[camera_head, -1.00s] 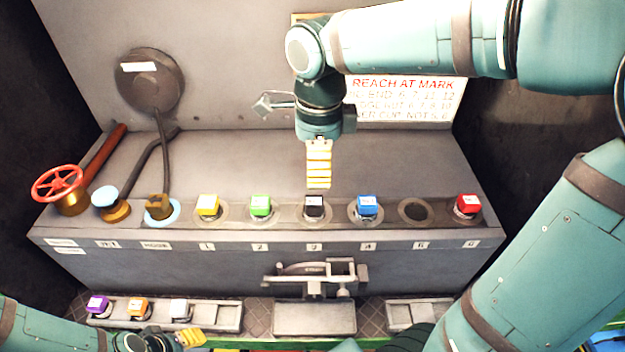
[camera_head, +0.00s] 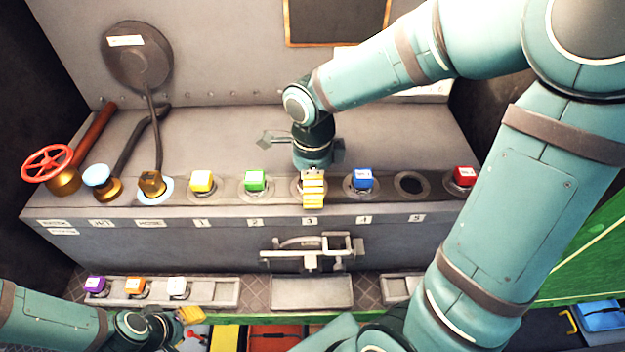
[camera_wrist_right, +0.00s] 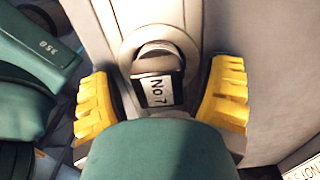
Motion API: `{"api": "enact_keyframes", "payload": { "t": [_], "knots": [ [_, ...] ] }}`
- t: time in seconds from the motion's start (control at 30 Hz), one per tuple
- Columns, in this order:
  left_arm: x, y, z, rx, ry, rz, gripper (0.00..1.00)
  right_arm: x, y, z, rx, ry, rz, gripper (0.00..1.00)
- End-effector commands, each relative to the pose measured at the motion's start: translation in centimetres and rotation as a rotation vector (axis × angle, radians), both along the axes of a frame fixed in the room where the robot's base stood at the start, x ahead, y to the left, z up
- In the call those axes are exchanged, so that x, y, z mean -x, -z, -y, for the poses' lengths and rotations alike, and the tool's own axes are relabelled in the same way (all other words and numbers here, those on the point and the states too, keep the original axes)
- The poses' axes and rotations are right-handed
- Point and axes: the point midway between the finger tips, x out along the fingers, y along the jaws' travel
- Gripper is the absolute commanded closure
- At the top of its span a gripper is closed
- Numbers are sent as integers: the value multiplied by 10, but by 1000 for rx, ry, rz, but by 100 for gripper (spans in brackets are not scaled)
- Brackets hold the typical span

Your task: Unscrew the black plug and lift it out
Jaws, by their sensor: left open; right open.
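The black plug (camera_wrist_right: 157,88), labelled "No 7", sits in its round socket in the right wrist view. My right gripper (camera_wrist_right: 163,82) is open, with one yellow finger on each side of the plug and gaps visible. In the head view my right gripper (camera_head: 313,188) points down at position 3 of the panel and hides the plug there. My left gripper (camera_head: 191,314) is open and empty at the bottom left, in front of the lower ledge.
Yellow (camera_head: 202,180), green (camera_head: 254,179), blue (camera_head: 361,178) and red (camera_head: 464,175) plugs stand along the row. Hole 5 (camera_head: 410,185) is empty. A red handwheel (camera_head: 47,163) is at the left. Purple, orange and white plugs stand on the lower ledge (camera_head: 222,292).

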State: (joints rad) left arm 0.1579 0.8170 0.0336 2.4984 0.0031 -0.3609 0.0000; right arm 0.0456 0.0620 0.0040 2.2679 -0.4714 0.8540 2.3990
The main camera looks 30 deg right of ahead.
Motion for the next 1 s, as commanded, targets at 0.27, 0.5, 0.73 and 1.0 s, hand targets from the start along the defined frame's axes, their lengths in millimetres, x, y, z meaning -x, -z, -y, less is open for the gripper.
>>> {"api": "enact_keyframes", "payload": {
  "t": [0.27, 0.5, 0.73, 1.0],
  "knots": [
    [0, 0, 0, 0, 0, 0, 53, 0, 0, 0, 0, 0, 0, 52],
    [0, 0, 0, 0, 0, 0, 53, 0, 0, 0, 0, -4, 0, 99],
    [0, -2, 0, 0, 0, 0, 53, -1, 0, 1, 0, -212, -1, 99],
    [0, -2, 0, 0, 0, 0, 53, -2, 0, 1, 0, -353, 0, 99]
  ]
}}
